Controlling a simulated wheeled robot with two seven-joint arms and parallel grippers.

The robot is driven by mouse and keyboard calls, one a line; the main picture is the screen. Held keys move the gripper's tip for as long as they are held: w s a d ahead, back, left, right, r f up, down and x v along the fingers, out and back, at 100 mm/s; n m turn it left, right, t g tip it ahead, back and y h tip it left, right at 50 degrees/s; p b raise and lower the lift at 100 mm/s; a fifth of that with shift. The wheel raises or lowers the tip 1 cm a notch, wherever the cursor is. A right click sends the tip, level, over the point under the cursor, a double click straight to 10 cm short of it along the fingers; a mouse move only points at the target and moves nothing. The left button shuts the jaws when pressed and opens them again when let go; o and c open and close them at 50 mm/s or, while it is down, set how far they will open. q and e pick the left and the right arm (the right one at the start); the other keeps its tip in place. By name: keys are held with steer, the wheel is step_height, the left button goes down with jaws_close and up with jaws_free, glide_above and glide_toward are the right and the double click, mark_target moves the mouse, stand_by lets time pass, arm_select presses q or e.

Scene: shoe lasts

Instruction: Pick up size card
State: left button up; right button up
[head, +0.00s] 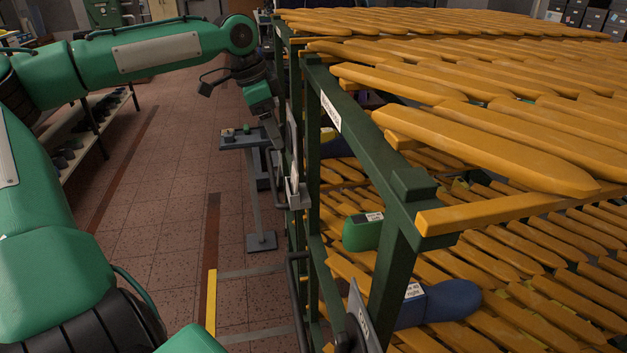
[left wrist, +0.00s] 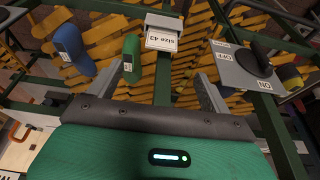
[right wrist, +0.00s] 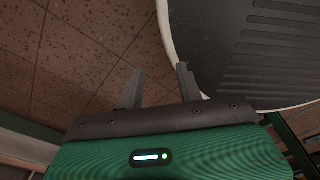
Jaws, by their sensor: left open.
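My left gripper (left wrist: 147,76) is open and empty. The card lies beyond its fingertips, between the two fingers, apart from both. In the head view the left gripper (head: 273,133) is beside the rack, partly hidden against it. My right gripper (right wrist: 160,79) is open and empty over the floor.
The green rack (head: 400,250) carries yellow wooden slats. A green last (head: 361,233) and a blue last (head: 440,303) lie inside it. A grey switch plate (left wrist: 245,75) with a black knob is right of the card. A small grey stand (head: 255,190) is in the aisle.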

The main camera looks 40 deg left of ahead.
arm_select(q)
step_height(320, 180, down, 4)
steer(key=p, duration=0.2)
glide_above(293, 179)
steer(key=s, duration=0.1)
steer(key=f, duration=0.5)
steer(key=shift+s+a, duration=0.2)
steer(key=shift+a, duration=0.15)
steer(key=x, duration=0.2)
steer(key=shift+w+a+f+p, duration=0.15)
steer(key=shift+f+p, duration=0.25)
steer(key=shift+f, duration=0.05)
steer(key=shift+w+f, duration=0.15)
steer(key=shift+f, duration=0.45)
arm_select(e)
steer(key=r, duration=0.2)
steer(key=s+a+r, duration=0.1)
steer(key=shift+a, duration=0.1)
arm_select(q)
steer(key=shift+c, duration=0.6)
steer(key=c, duration=0.9)
arm_select(e)
steer(key=shift+s+a, duration=0.1)
steer(key=shift+a, duration=0.15)
